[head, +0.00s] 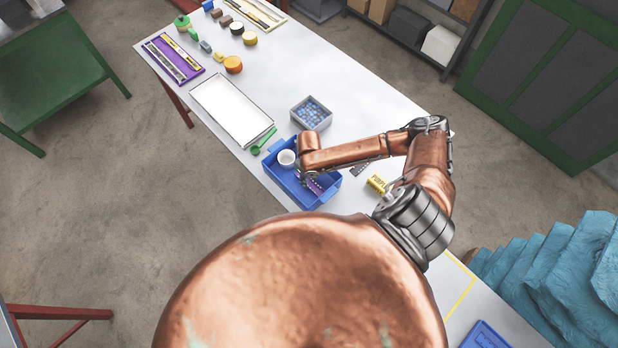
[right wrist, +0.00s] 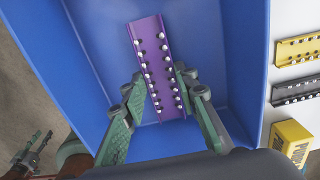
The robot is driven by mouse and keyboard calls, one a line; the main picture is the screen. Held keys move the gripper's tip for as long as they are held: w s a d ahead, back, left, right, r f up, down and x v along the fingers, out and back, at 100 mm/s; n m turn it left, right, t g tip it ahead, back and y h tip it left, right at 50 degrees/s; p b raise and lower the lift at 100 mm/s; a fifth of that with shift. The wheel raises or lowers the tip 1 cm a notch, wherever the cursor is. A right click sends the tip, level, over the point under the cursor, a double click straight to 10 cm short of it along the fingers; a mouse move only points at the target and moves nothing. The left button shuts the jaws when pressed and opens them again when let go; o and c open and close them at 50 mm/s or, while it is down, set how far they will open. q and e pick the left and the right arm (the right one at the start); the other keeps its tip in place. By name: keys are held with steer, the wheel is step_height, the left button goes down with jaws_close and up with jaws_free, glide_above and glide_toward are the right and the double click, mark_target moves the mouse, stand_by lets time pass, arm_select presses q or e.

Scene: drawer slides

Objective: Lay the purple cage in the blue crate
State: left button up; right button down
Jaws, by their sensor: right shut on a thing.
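The purple cage (right wrist: 151,50) is a channel-shaped strip with rows of shiny balls. My right gripper (right wrist: 160,88) is shut on it, with one green finger along each long side. The cage is over or in the blue crate (right wrist: 90,75); I cannot tell whether it touches the floor. In the head view the crate (head: 276,174) stands at the table's near edge, and the cage (head: 315,186) shows beside my right gripper (head: 309,180), partly hidden by my arm. My left gripper (right wrist: 32,150) shows small at the lower left of the wrist view, its fingers apart.
A white cup (head: 286,158) is in the crate's left part. A grey bin of blue pieces (head: 311,113), a white tray (head: 232,108) and a green scoop (head: 262,141) are nearby. A yellow box (head: 376,184) and rails (right wrist: 298,48) lie right of the crate.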

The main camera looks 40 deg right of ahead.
steer(key=shift+f, duration=0.75)
steer(key=c, duration=1.8)
jaws_free()
steer(key=shift+c, duration=0.2)
steer(key=shift+o, duration=0.4)
steer(key=o, duration=0.5)
steer(key=shift+c, duration=0.6)
steer(key=c, duration=0.4)
